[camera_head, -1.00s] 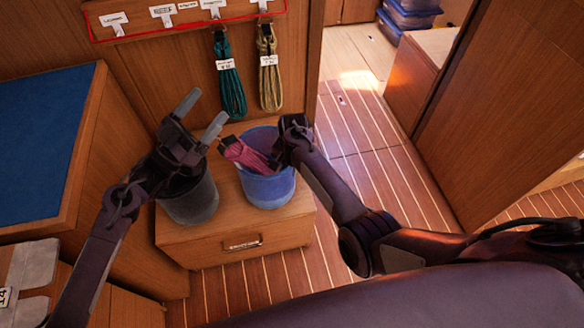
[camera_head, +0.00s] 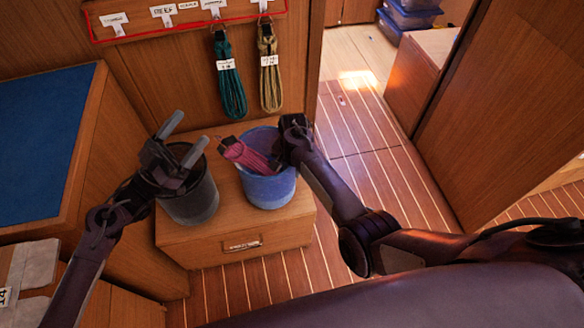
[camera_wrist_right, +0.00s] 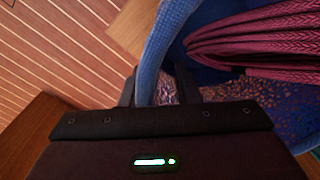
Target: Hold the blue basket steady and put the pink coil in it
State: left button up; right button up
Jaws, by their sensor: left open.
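The blue basket (camera_head: 268,190) stands on the wooden chest. The pink coil (camera_head: 246,156) is tilted in it, its upper end leaning out over the left rim. My right gripper (camera_head: 290,135) is at the basket's right rim. In the right wrist view its fingers (camera_wrist_right: 157,90) straddle the basket's rim (camera_wrist_right: 163,42) and appear shut on it; the coil (camera_wrist_right: 260,42) lies inside, clear of the fingers. My left gripper (camera_head: 184,137) is open and empty above the dark bucket, left of the basket and apart from the coil.
The dark bucket (camera_head: 193,200) stands beside the basket on the chest (camera_head: 215,245). Teal (camera_head: 229,80) and tan (camera_head: 270,75) coils hang from the labelled rack (camera_head: 185,18) behind. A blue-topped counter (camera_head: 40,140) is at left. Open floor lies to the right.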

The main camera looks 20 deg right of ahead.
notch_tip(320, 180, up, 12)
jog(key=shift+s+d+f, duration=0.1)
dwell(0.5)
